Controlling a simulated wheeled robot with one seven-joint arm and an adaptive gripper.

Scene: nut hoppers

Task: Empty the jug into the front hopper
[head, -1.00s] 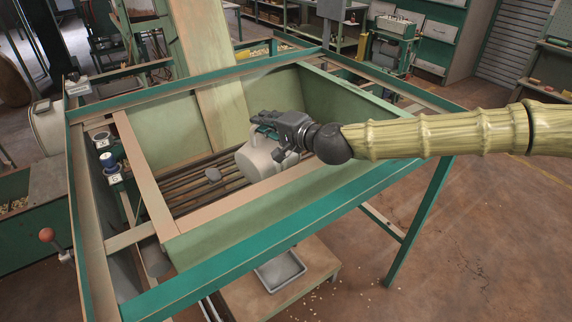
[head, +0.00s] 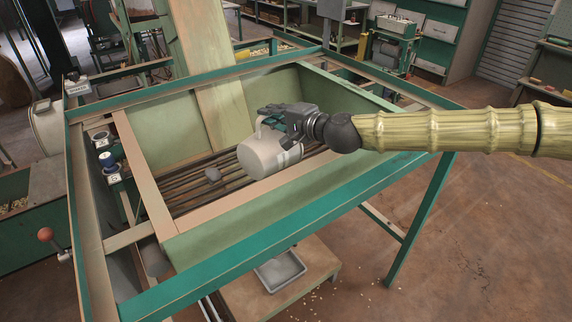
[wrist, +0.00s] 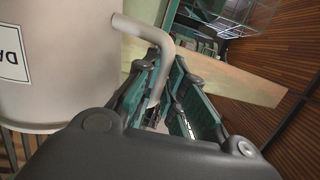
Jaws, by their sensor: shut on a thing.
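My gripper (head: 270,119) is shut on the handle of a pale cream jug (head: 264,156). The jug hangs tilted inside the front hopper (head: 204,225), above its slatted floor. In the wrist view the jug (wrist: 60,70) fills the left side, with a partly cut-off label that reads upside down. Its handle passes between the fingers of my gripper (wrist: 170,85). The jug's mouth is turned away from view, so I cannot see what is inside or any flow.
The hopper has green walls and a teal frame rail (head: 320,228) along its front. A sloping pale board (head: 220,100) stands at its back. Blue and grey knobs (head: 106,160) are on the left side. A grey tray (head: 280,270) stands below.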

